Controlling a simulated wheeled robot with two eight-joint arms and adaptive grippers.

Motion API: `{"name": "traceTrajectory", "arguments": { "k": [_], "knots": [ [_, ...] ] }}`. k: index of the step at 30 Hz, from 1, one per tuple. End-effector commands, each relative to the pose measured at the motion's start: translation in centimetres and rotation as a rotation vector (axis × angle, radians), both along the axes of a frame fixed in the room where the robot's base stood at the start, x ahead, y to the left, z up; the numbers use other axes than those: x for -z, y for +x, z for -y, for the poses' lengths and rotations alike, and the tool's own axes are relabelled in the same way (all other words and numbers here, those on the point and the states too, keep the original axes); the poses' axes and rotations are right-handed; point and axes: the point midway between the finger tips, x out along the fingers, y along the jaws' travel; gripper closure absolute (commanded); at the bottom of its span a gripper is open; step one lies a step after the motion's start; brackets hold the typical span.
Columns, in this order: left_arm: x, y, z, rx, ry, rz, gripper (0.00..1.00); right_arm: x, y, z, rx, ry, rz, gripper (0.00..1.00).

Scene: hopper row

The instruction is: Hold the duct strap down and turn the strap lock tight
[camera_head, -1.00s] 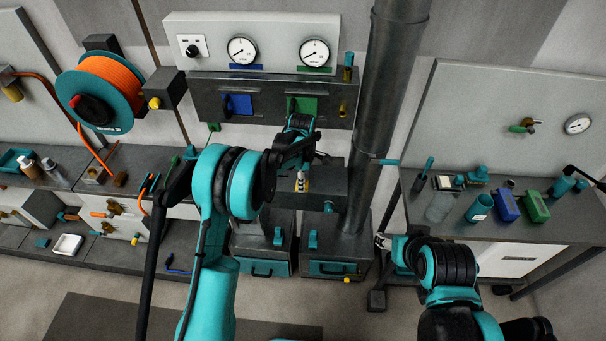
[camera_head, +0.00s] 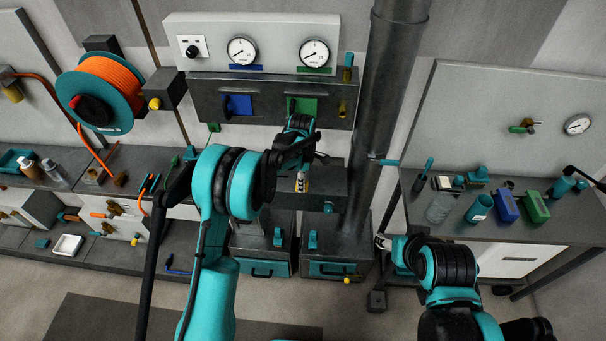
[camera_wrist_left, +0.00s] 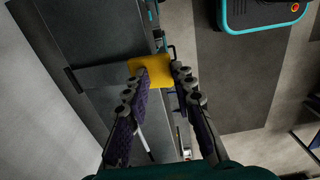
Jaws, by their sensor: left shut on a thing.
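My left gripper (camera_head: 302,178) is shut on a yellow tab (camera_wrist_left: 152,70) in front of the dark horizontal box-shaped duct (camera_head: 335,184). In the left wrist view, the left gripper (camera_wrist_left: 160,80) has a finger on each side of the tab. A grey band (camera_wrist_left: 95,77), which looks like the duct strap, runs across the dark surface to the tab. A small teal knob (camera_head: 328,207) sits low on the duct front; it may be the strap lock. My right gripper (camera_head: 382,242) is lower right, apart from the duct; its jaws are too small to read.
A thick vertical pipe (camera_head: 385,95) with a teal lever (camera_head: 387,162) stands right of the duct. Dark hoppers with teal handles (camera_head: 332,268) stand below. A right-hand bench (camera_head: 460,225) holds bins and cups. An orange hose reel (camera_head: 105,88) is at left.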

Motion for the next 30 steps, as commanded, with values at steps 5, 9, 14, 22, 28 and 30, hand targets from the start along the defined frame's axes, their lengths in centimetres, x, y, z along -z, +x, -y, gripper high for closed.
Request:
{"name": "traceTrajectory", "arguments": {
  "k": [5, 9, 14, 22, 28, 30],
  "knots": [
    [0.1, 0.5, -0.2, -0.002, 0.001, 0.016, 1.0, 0.0, 0.0, 0.0, 0.0, 0.0, 0.0, 0.48],
    [0.2, 0.5, -0.2, -0.002, 0.001, 0.016, 1.0, 0.1, 0.0, 0.0, 0.0, 0.0, 0.0, 0.48],
    [0.7, 0.5, -0.2, -0.003, 0.001, 0.016, 1.0, 0.6, 0.0, 0.0, 0.0, 0.0, 0.0, 0.48],
    [1.8, 0.6, -0.2, -0.003, 0.001, 0.016, 1.0, 1.6, 0.0, 0.0, 0.0, 0.0, 0.0, 0.48],
    [2.6, 0.6, -0.2, -0.003, 0.001, 0.016, 1.0, 2.3, 0.0, 0.0, 0.0, 0.0, 0.0, 0.48],
    [2.9, 0.6, -0.2, -0.003, 0.001, 0.016, 1.0, 2.6, 0.0, 0.0, 0.0, 0.0, 0.0, 0.48]
  ]
}}
